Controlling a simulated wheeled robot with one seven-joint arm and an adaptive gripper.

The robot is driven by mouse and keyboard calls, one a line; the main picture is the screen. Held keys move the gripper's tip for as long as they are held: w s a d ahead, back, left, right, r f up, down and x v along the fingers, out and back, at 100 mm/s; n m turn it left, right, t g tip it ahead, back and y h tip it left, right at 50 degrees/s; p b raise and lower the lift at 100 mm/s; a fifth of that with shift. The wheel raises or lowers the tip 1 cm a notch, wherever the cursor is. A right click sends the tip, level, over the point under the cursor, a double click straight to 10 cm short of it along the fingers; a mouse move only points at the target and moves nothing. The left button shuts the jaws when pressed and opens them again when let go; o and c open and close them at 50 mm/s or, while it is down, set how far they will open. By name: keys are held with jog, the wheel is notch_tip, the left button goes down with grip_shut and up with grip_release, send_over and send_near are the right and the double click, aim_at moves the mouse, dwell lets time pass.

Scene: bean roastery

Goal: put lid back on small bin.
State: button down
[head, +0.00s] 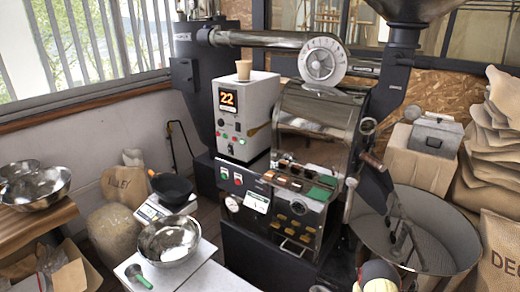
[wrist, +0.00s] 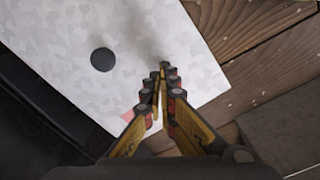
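No thing can be told for certain as the small bin or its lid. A grey metal box (head: 438,134) with a dark front panel sits on a tan block at the right of the head view; I cannot tell if it is the bin. In the wrist view my gripper (wrist: 163,69) has its fingertips together with nothing seen between them. It is over a pale, flat, mottled surface (wrist: 190,85) bearing a round black disc (wrist: 102,60), left of the fingers and apart from them. My gripper is not clearly visible in the head view.
The roaster (head: 310,125) fills the middle, with a round cooling tray (head: 455,245) at right. A metal bowl (head: 170,240) and a green-handled scoop (head: 138,276) are on the white table (head: 215,278). Sacks (head: 500,245) crowd the right. Wooden planks (wrist: 245,45) show at right in the wrist view.

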jog(key=shift+r+p, duration=1.55)
jog(key=shift+r, duration=1.25)
